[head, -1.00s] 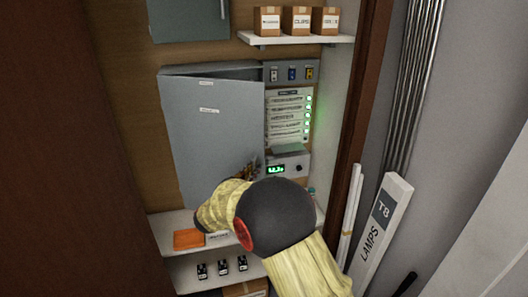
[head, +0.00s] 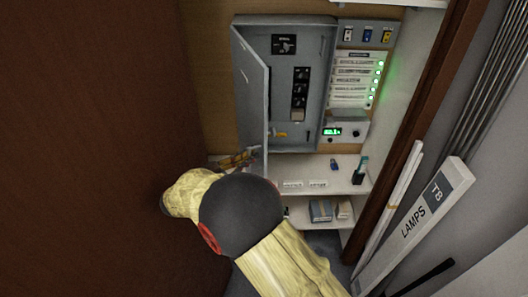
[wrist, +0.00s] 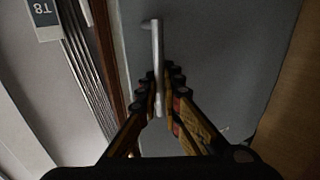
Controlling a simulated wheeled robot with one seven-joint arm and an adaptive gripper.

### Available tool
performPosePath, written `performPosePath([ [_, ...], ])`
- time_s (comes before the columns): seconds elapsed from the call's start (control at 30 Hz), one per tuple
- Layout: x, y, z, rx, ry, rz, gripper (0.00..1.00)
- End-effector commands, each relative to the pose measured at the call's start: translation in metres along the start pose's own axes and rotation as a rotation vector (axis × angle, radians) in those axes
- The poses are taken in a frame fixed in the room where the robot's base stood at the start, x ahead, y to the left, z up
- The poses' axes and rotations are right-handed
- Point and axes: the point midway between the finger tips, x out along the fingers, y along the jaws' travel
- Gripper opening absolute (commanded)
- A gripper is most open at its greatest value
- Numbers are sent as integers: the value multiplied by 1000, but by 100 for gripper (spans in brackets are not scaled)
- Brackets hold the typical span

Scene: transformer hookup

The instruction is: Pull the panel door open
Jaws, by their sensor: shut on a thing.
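The grey panel door (head: 251,85) stands swung wide open to the left of its cabinet (head: 328,85), hinged on the left side. Inside the cabinet I see dark breakers, a black label and an orange item near the bottom. My gripper (head: 248,157) is at the door's lower free edge in the head view, partly hidden by my arm. In the wrist view my gripper (wrist: 160,92) is shut on the pale bar handle (wrist: 157,45), with fingers on both sides of it. The door's grey face (wrist: 225,65) fills the wrist view behind the handle.
Right of the cabinet are label strips with green lights (head: 362,80) and a meter box (head: 340,131). Below are shelves (head: 335,178) with small items. A lamp box (head: 415,225) and pipes lean at the right. A dark brown surface (head: 90,130) bounds the left.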

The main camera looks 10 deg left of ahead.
Motion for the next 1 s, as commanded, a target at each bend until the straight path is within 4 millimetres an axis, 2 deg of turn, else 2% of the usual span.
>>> performPosePath([
  [0.2, -9, -6, 0, 0, 1, 0, 0],
  [0.57, -10, -6, 0, 0, 1, 0, 0],
  [0.6, -10, -6, 0, 0, 1, 0, 9],
  [0.87, -9, -6, 0, 0, 0, 0, 24],
  [1.0, -9, -6, 0, 1, 0, 0, 25],
])
